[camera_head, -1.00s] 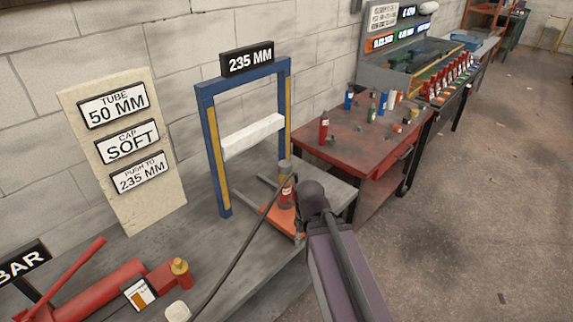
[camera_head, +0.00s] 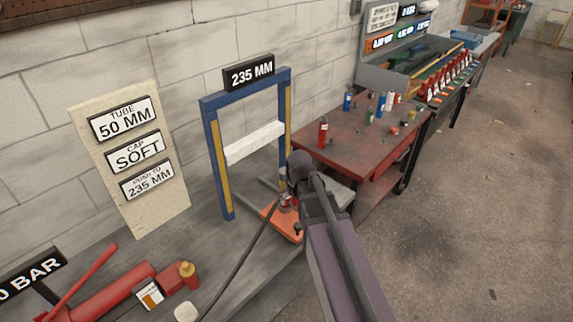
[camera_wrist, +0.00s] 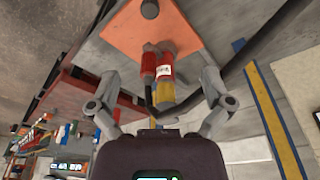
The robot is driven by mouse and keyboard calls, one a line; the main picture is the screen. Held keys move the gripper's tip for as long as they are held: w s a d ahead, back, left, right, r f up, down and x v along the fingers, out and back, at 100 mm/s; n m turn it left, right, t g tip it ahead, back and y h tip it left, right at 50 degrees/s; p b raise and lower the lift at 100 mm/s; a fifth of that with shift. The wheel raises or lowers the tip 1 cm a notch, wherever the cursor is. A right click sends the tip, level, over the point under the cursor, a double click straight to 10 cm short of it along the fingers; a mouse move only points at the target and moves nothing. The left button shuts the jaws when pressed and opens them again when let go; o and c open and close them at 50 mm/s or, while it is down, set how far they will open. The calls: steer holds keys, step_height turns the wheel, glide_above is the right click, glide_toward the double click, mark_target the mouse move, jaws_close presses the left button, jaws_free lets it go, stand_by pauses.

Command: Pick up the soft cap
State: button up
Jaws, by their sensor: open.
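I cannot pick out the soft cap for certain; small pieces (camera_head: 394,130) lie on the red bench, too small to tell apart. A board sign (camera_head: 135,151) reads "CAP SOFT". A red cylinder with a white label (camera_wrist: 164,70) and a yellow band stands on the orange plate (camera_wrist: 135,32) of the press; in the head view it is mostly hidden behind my wrist. My gripper (camera_wrist: 158,98) is open, its fingers spread on either side of the cylinder in the wrist view. I cannot tell how far apart in depth they are.
The blue press frame (camera_head: 213,150) with its white crossbar stands left of my arm. The red bench (camera_head: 345,150) behind holds several bottles. A black hose (camera_head: 245,250) runs from a red pump (camera_head: 110,292) to the press. Open floor lies to the right.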

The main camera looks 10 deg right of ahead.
steer(key=w+r+t+p, duration=0.2)
steer(key=w+r+p, duration=0.5)
steer(key=w+r, duration=0.3)
steer(key=w, duration=0.2)
steer(key=shift+w+r+p, duration=0.15)
steer(key=shift+w+p, duration=0.15)
steer(key=shift+w, duration=0.1)
steer(key=shift+d, duration=0.1)
steer(key=b+x, duration=0.8)
steer(key=shift+w+f, duration=0.2)
steer(key=shift+f, duration=0.05)
steer(key=shift+f, duration=0.1)
steer(key=b+x, duration=0.3)
steer(key=shift+a, duration=0.2)
steer(key=shift+b+x, duration=0.95)
steer(key=shift+x, duration=0.05)
steer(key=shift+c, duration=0.2)
